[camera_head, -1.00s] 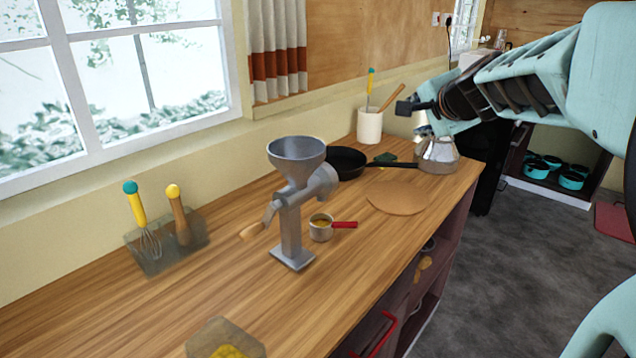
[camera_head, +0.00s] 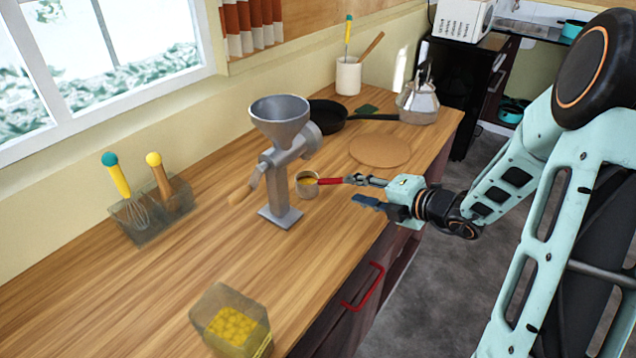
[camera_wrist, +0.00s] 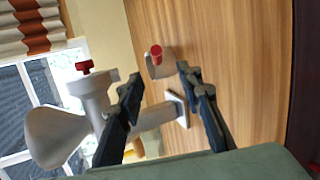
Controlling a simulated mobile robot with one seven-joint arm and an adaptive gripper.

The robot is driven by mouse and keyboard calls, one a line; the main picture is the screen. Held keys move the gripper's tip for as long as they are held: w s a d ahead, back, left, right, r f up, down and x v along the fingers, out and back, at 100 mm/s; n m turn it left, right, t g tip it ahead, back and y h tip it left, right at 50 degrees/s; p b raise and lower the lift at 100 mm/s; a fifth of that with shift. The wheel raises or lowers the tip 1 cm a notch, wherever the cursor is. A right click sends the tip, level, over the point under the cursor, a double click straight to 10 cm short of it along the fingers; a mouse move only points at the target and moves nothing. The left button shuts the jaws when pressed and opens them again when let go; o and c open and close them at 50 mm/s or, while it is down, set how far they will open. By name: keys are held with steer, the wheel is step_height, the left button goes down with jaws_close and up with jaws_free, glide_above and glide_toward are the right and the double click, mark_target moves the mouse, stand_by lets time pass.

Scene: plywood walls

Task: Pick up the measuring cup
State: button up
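The measuring cup (camera_head: 307,187) is a small metal cup with a red handle and yellow contents. It stands upright on the wooden counter, just right of the grinder's base, with its handle pointing right. My gripper (camera_head: 355,190) is open at the handle's end, its fingers spread and pointing left towards the cup. In the wrist view the red handle (camera_wrist: 156,53) shows nearly end-on beyond the gap between the open fingers (camera_wrist: 158,82). Part of the cup (camera_wrist: 159,70) shows beside it. I see nothing held, and cannot tell whether a finger touches the handle.
The grey grinder (camera_head: 283,165) stands close left of the cup. A black pan (camera_head: 326,115), a round board (camera_head: 380,150) and a kettle (camera_head: 418,102) are behind. A utensil holder (camera_head: 150,212) and a box of yellow pieces (camera_head: 232,325) are left and front. The counter's front middle is clear.

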mark_target(336, 182)
steer(key=shift+d+r+m+t, duration=0.1)
steer(key=shift+m+t, duration=0.2)
steer(key=shift+m, duration=0.5)
steer(key=shift+w+m, duration=0.15)
steer(key=shift+m, duration=0.15)
steer(key=x, duration=1)
steer(key=shift+w, duration=0.15)
jaws_close()
